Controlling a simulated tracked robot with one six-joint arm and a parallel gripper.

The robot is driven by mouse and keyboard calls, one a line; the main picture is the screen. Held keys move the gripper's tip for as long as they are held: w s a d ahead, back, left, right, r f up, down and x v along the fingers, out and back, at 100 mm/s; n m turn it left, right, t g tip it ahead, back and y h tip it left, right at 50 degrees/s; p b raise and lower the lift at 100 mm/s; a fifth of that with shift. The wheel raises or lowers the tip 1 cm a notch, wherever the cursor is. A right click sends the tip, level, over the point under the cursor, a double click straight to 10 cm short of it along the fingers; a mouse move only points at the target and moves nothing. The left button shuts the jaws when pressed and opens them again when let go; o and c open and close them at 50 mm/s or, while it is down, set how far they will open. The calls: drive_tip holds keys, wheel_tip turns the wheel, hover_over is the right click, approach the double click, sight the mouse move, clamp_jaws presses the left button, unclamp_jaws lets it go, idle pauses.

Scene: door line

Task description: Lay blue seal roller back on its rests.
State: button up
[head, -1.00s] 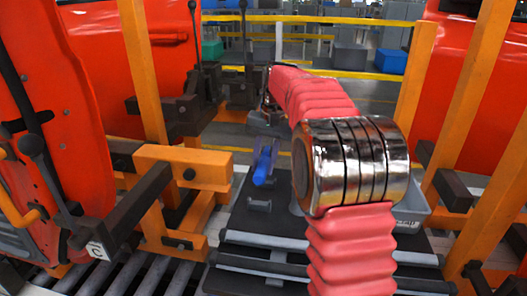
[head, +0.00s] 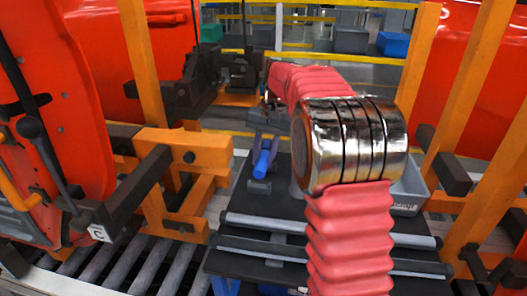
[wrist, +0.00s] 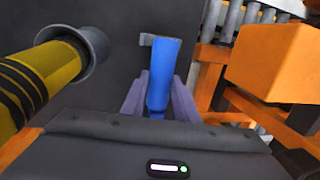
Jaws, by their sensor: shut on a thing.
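The blue seal roller (head: 262,160) is held in my gripper (head: 268,140), above the dark work surface. In the wrist view the roller (wrist: 163,75) stands out between the two grey-purple fingers (wrist: 159,103), which are shut on it. Its far end lies close to a small grey rest (wrist: 146,40); I cannot tell whether they touch. In the head view this rest (head: 258,187) shows just below the roller's lower end. A second rest cannot be made out; my gripper and arm hide part of the surface.
Orange frame posts (head: 185,152) and a roller conveyor (head: 110,265) lie to the left. A grey bin (head: 408,190) sits at the right.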

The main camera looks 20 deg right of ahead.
drive_tip(key=shift+f, duration=1.25)
drive_tip(key=o, duration=1.2)
drive_tip(key=shift+r, duration=0.1)
wheel_tip(320, 180, up, 13)
drive_tip(key=d, duration=0.2)
drive_tip(key=shift+s+r, duration=0.15)
drive_tip(key=shift+s, duration=0.2)
drive_tip(key=shift+d, duration=0.1)
